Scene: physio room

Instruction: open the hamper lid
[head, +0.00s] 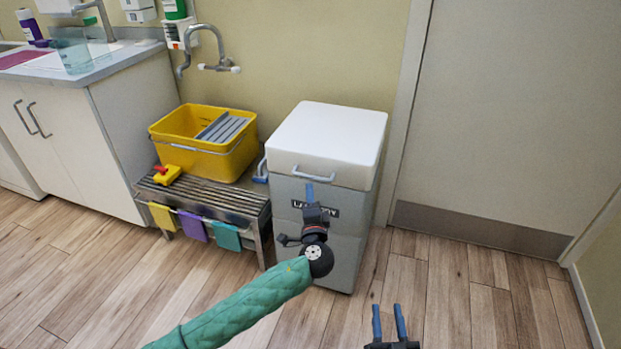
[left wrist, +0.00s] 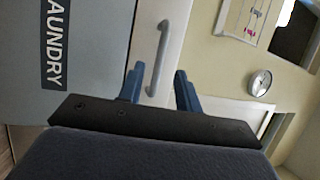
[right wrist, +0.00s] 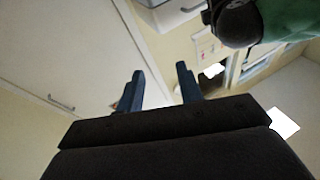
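The hamper (head: 340,235) is a grey box with a dark label, standing against the wall. Its white lid (head: 327,135) lies flat and closed on top. A light grey bar handle (head: 313,174) is on the lid's front edge; it also shows in the left wrist view (left wrist: 158,58). My left gripper (head: 309,190) is in front of the hamper, just below the handle. In the left wrist view its blue fingers are apart, with the handle beyond and between them, apparently not gripped. My right gripper (head: 389,308) is open and empty, low over the floor right of the hamper.
A slatted metal bench (head: 225,197) with a yellow bucket (head: 190,158) and hanging cloths stands close left of the hamper. A wall tap (head: 215,67) is behind. A grey door (head: 510,120) is at right. The floor in front is clear.

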